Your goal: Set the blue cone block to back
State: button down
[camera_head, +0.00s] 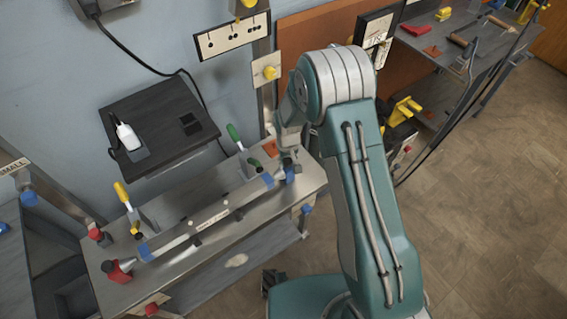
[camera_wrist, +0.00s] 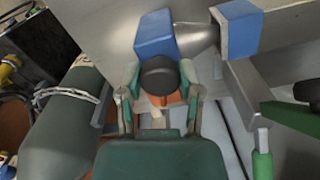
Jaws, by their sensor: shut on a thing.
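In the wrist view a blue block (camera_wrist: 155,36) sits at one end of a grey metal cone (camera_wrist: 196,38), with a second blue block (camera_wrist: 238,28) at its other end. I cannot tell for certain which is the cone block. My gripper (camera_wrist: 158,80) is just below the first blue block, its fingers closed around a black round knob (camera_wrist: 158,74). Orange shows under the knob. In the head view my gripper (camera_head: 287,162) is at the right end of the bench, beside blue blocks (camera_head: 266,180), and my arm hides part of that area.
A long metal tube (camera_head: 205,218) lies along the steel bench (camera_head: 165,207). Green-handled (camera_head: 235,135) and yellow-handled (camera_head: 122,193) clamps stand along its back. A red clamp (camera_head: 118,270) is at the left end. A black shelf (camera_head: 155,125) is on the wall.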

jog(key=shift+w+d, duration=0.6)
jog(key=shift+d, duration=0.3)
jog(key=c, duration=0.6)
grip_release()
jog(key=o, duration=0.3)
jog(key=shift+o, duration=0.2)
jog(key=shift+d, duration=0.15)
notch_tip(320, 180, up, 12)
jog(key=shift+w+f, duration=0.1)
